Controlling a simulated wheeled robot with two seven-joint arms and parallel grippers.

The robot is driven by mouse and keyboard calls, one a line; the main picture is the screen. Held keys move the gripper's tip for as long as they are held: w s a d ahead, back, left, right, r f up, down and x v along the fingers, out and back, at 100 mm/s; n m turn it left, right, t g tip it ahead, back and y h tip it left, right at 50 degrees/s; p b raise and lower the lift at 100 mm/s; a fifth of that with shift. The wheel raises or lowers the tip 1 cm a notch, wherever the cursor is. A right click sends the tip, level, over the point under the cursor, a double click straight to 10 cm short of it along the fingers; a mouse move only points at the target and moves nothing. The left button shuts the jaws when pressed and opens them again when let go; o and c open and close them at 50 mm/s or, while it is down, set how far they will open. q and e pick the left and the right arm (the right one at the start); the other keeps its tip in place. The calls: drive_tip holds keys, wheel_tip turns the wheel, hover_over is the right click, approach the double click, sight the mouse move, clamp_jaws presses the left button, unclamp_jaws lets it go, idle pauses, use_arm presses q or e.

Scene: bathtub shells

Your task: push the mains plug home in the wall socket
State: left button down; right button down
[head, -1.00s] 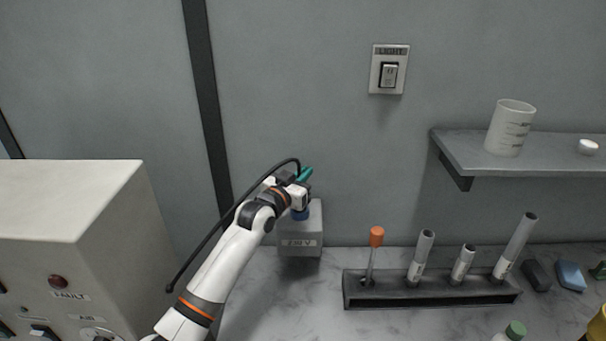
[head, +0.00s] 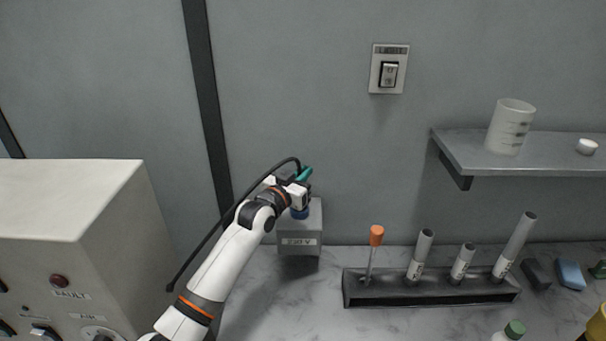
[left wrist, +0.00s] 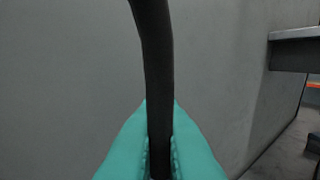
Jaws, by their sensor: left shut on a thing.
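The wall socket is a grey box (head: 312,232) labelled 230 V, low on the wall at the back of the bench. A blue round piece (head: 300,213) shows at its top, just below my gripper; I cannot tell whether it belongs to plug or socket. My left gripper (head: 304,175), with teal fingers, is over the box and shut on the mains plug, whose body is mostly hidden by the gripper. The plug's black cable (head: 230,212) arcs up and back down to the left. In the left wrist view the cable (left wrist: 153,70) rises between the teal fingers (left wrist: 160,150).
A grey cabinet (head: 70,200) with a fault lamp stands at left. A dark rack (head: 430,292) with several tubes is right of the socket. A light switch (head: 388,72) is on the wall above. A shelf (head: 520,152) holds a beaker (head: 510,126).

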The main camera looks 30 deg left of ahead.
use_arm(q)
drive_tip(key=shift+f+b, duration=0.75)
drive_tip(key=shift+f, duration=0.45)
drive_tip(key=shift+f, duration=0.25)
drive_tip(key=c, duration=1.5)
unclamp_jaws()
drive_tip(key=s+b, duration=0.1)
drive_tip(key=s, duration=0.3)
drive_tip(key=s+b, duration=0.1)
drive_tip(key=s, duration=0.3)
drive_tip(key=s+a+b, duration=0.1)
drive_tip(key=s, duration=0.3)
drive_tip(key=shift+d, duration=0.1)
